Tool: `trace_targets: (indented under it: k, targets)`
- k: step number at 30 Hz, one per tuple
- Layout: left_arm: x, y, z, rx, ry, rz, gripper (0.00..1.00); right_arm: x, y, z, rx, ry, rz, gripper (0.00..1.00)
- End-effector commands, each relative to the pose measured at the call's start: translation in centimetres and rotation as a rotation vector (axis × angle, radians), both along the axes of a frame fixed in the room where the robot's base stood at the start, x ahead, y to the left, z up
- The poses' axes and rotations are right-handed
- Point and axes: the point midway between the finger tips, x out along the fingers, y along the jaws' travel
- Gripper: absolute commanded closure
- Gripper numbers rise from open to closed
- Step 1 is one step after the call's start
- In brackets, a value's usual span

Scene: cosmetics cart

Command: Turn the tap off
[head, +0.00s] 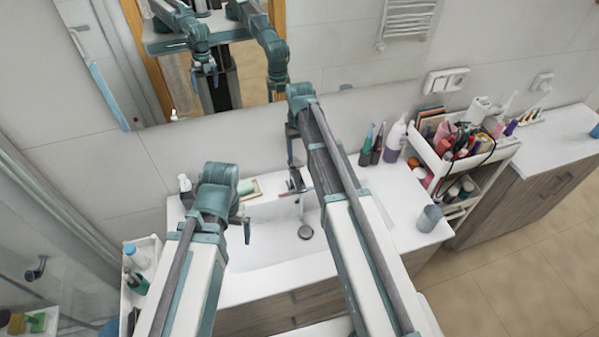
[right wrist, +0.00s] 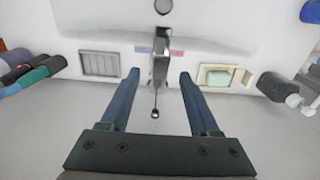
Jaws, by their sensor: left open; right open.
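The tap (head: 299,188) stands at the back edge of the white sink (head: 265,245). In the right wrist view the grey tap (right wrist: 160,68) is upright in the picture, with a thin lever ending in a small knob (right wrist: 155,113). My right gripper (right wrist: 159,77) is open, with one finger on each side of the tap and a visible gap on both sides. In the head view my right gripper (head: 296,168) hangs over the tap and partly hides it. My left gripper (head: 246,230) is open and empty over the sink's left side. I cannot tell whether water runs.
A soap dish (right wrist: 217,76) and a grey drain-like tray (right wrist: 100,64) flank the tap. Bottles (head: 378,145) stand right of the sink, a dispenser (head: 185,185) left. A grey cup (head: 429,218) sits on the right counter. A loaded cart (head: 468,165) stands further right. A mirror is behind.

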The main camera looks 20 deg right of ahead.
Motion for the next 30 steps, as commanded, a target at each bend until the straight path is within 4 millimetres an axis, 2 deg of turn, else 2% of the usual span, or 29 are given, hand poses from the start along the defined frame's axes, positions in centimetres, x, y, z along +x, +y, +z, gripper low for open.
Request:
trace_targets:
  k: [1,10,15,23,26,30]
  targets:
    - [0.0,0.0,-1.5,0.000,0.000,0.001,0.00,0.0,0.0,-1.5,0.000,0.000,0.000,0.38]
    - [0.0,0.0,-5.3,-0.001,-0.002,0.003,0.00,0.0,0.0,-5.3,0.000,0.000,0.000,0.38]
    - [0.0,0.0,-6.0,-0.001,-0.002,0.002,0.00,0.0,0.0,-6.0,0.000,0.000,0.000,0.38]
    - [0.0,0.0,-5.9,-0.001,-0.002,0.002,0.00,0.0,0.0,-5.9,0.000,0.000,0.000,0.38]
    - [0.0,0.0,-5.9,-0.001,-0.002,0.002,0.00,0.0,0.0,-5.9,0.000,0.000,0.000,0.52]
    - [0.0,0.0,-5.9,-0.001,-0.002,0.002,0.00,0.0,0.0,-5.9,0.000,0.000,0.000,0.77]
